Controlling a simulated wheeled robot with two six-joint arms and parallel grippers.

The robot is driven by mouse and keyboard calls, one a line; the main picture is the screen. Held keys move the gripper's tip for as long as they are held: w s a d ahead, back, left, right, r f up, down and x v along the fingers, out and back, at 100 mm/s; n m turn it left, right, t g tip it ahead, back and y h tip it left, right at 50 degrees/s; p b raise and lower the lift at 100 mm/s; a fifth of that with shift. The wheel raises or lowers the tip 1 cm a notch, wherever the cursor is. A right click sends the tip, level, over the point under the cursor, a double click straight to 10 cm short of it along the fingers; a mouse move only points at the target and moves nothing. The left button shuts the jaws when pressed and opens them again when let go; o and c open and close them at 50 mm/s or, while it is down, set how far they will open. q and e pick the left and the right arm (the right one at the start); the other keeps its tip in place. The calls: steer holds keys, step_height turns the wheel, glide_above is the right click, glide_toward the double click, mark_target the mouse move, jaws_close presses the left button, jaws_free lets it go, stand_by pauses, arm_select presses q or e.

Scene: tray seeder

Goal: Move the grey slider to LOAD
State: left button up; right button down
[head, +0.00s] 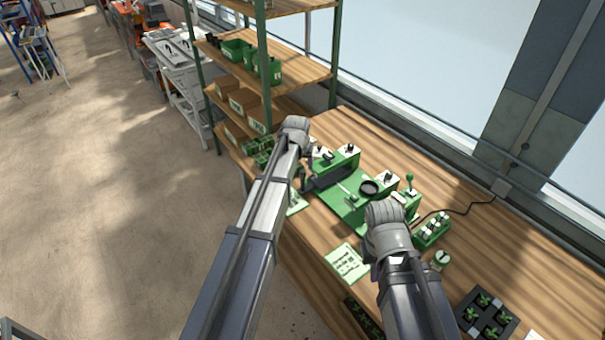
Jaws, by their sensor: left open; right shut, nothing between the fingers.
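The green tray seeder (352,205) stands on the wooden bench between my two arms. It carries white panels with small dark knobs (388,177), a dark slot and a round black cup (369,188). I cannot tell which part is the grey slider, and no LOAD label is readable. My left gripper (303,181) is at the seeder's left end, mostly hidden by my wrist; it is open. My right gripper (373,264) is low at the seeder's front right, largely hidden behind my wrist; it is shut and empty. Contact with the seeder cannot be told.
A green lever (409,181) stands at the seeder's right end. A green rack of bottles (432,231), a round gauge (440,259) and a black seedling tray (487,314) are to the right. A printed card (346,262) lies in front. Shelving (290,62) rises behind left.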

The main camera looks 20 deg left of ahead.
mark_target(303, 172)
arm_select(q)
steer(key=b+x, duration=0.5)
steer(key=x, duration=0.1)
steer(key=shift+f, duration=0.1)
jaws_close()
stand_by(0.4)
stand_by(0.9)
